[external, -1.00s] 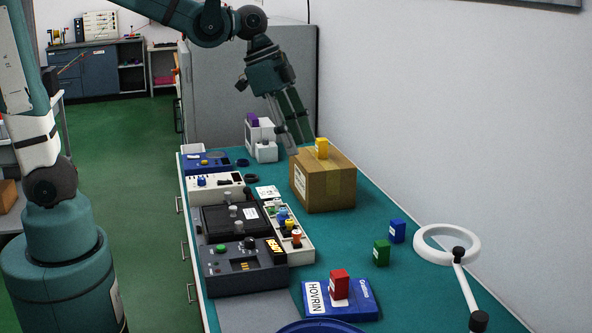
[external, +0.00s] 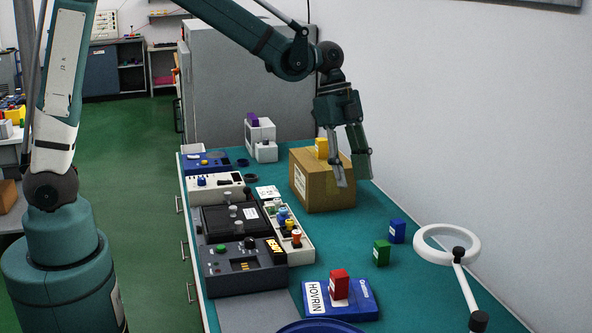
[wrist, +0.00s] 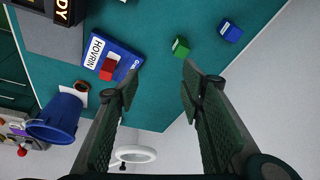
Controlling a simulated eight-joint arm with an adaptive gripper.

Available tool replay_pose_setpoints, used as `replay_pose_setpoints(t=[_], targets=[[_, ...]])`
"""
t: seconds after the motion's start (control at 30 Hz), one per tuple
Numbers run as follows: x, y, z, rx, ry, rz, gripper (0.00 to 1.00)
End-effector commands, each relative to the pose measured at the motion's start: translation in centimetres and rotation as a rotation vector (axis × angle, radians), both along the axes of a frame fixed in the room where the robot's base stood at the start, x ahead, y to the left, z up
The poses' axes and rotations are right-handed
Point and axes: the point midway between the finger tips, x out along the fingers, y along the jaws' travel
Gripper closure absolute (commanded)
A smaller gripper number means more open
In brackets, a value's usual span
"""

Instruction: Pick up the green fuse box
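The green fuse box (external: 381,253) stands on the teal bench top, just in front of and left of a blue fuse box (external: 397,231). In the wrist view the green box (wrist: 181,47) is at the upper middle, beyond my fingertips, with the blue box (wrist: 230,31) to its right. My gripper (external: 352,182) is in the air near the right side of the cardboard box, behind the green box in the external view. In the wrist view my gripper (wrist: 160,85) has its fingers wide apart with nothing between them.
A cardboard box (external: 325,186) bears a yellow box (external: 321,148). A red box (external: 339,285) stands on a blue case (external: 358,300). A white ring lamp (external: 447,232) stands at right near the wall. Bench devices (external: 243,267) line the left. Bare bench surrounds the green box.

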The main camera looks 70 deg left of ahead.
Motion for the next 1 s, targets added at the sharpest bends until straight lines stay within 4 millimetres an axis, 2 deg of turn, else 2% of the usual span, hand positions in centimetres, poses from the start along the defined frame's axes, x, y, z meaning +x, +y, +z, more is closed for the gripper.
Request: replay_pose_setpoints(t=[0.3, 0.7, 0.83, 1.0], targets=[[4.1, -0.4, -4.9, -0.023, 0.01, -0.165, 0.61], [8.1, -1.0, -11.3, -0.063, 0.013, -0.366, 0.61], [8.8, -1.0, -12.6, -0.072, 0.011, -0.406, 0.61], [9.0, -1.1, -13.3, -0.078, 0.01, -0.429, 0.61]])
